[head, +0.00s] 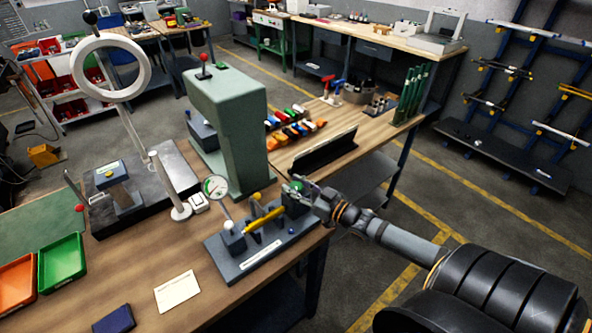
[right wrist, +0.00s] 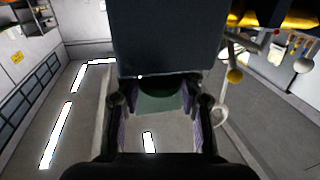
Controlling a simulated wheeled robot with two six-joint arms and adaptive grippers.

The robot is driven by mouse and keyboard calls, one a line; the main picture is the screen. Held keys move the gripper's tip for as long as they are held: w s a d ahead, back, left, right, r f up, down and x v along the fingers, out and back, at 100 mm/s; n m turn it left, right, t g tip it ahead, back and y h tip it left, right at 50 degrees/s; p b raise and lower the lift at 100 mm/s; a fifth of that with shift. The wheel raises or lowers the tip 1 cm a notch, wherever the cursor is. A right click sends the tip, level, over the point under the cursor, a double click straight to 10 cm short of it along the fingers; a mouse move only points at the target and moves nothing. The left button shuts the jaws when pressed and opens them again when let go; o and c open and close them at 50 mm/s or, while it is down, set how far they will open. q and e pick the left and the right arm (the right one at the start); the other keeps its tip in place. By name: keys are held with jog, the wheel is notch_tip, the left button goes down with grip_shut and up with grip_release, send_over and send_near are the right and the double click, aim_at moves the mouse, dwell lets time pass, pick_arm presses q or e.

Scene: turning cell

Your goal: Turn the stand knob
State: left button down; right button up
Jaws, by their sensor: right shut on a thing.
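The stand (head: 262,257) is a dark grey base near the front right edge of the wooden bench. It carries a round dial gauge (head: 215,187), a yellow bar (head: 264,220) and a dark block at its right end. A green knob (head: 297,186) sits at that block. My right gripper (head: 304,191) reaches in from the right and is shut on the knob. In the right wrist view, the dark block fills the upper middle and the dark green knob (right wrist: 158,102) lies between my fingers. The fingers partly hide the knob in the head view. My left gripper is not in view.
A tall green machine body (head: 228,115) stands behind the stand. A ring lamp (head: 110,98) and a dark plate are at the left. Green (head: 62,262) and orange bins lie front left. A white card (head: 177,291) lies on the bench. Floor right of the bench is free.

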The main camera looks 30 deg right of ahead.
jog(key=m+h+p, duration=0.1)
jog(key=h+p, duration=0.1)
jog(key=m+h+p, duration=0.2)
jog(key=p, duration=0.1)
jog(key=m+h+p, duration=0.1)
jog(key=h+p, duration=0.2)
jog(key=shift+r+m+t, duration=0.35)
jog(key=shift+m+t, duration=0.05)
jog(key=shift+f+m+h+p, duration=0.15)
jog(key=shift+m+h+p, duration=0.3)
jog(key=shift+h, duration=0.45)
jog(key=m+h, duration=0.1)
jog(key=m+g+h, duration=0.1)
jog(key=h, duration=0.1)
jog(key=m+g+h, duration=0.1)
jog(key=h, duration=0.1)
jog(key=shift+f+m, duration=0.25)
jog(key=shift+m+g+h, duration=2.2)
jog(key=shift+h, duration=0.6)
jog(key=shift+g+b, duration=0.3)
jog(key=shift+r, duration=0.1)
jog(key=o, duration=1.1)
